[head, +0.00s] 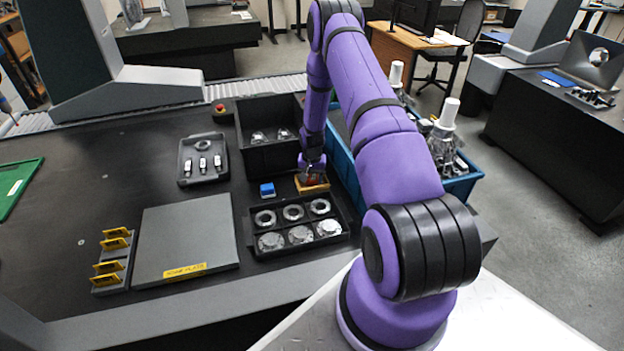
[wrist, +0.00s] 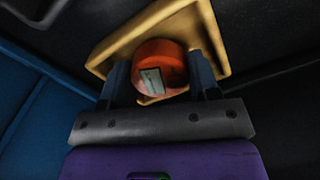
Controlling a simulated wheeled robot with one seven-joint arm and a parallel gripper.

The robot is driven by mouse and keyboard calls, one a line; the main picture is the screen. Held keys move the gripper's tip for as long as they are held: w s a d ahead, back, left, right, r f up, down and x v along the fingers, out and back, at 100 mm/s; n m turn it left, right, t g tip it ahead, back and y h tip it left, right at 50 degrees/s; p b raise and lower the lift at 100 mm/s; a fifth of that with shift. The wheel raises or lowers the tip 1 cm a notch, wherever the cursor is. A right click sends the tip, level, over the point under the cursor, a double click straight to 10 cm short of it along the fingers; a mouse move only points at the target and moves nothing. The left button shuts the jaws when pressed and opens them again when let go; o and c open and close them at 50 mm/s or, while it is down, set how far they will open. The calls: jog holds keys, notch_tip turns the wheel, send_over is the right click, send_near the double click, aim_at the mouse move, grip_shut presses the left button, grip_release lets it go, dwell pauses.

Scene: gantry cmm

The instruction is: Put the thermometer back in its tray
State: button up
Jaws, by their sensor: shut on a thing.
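The thermometer is a round orange-red body with a pale display (wrist: 152,82). It sits between the two fingers of my gripper (wrist: 160,76), which is shut on it. The tray is a small yellow-orange one with raised edges (wrist: 211,30); it lies behind the thermometer in the wrist view, and the thermometer overlaps its open middle. In the head view my gripper (head: 312,171) is at the tray (head: 314,188), and a bit of red shows there. I cannot tell whether the thermometer touches the tray floor or is held just above it.
A blue block (head: 267,189) lies just left of the tray. A black compartment tray (head: 286,226) with metal rings and discs is in front. A black bin (head: 268,155) stands behind, and a blue crate (head: 345,166) is close on the right. A grey plate (head: 187,240) lies front left.

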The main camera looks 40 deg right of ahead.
jog(key=shift+f, duration=0.3)
jog(key=shift+f, duration=0.15)
jog(key=o, duration=0.8)
jog(key=shift+c, duration=0.2)
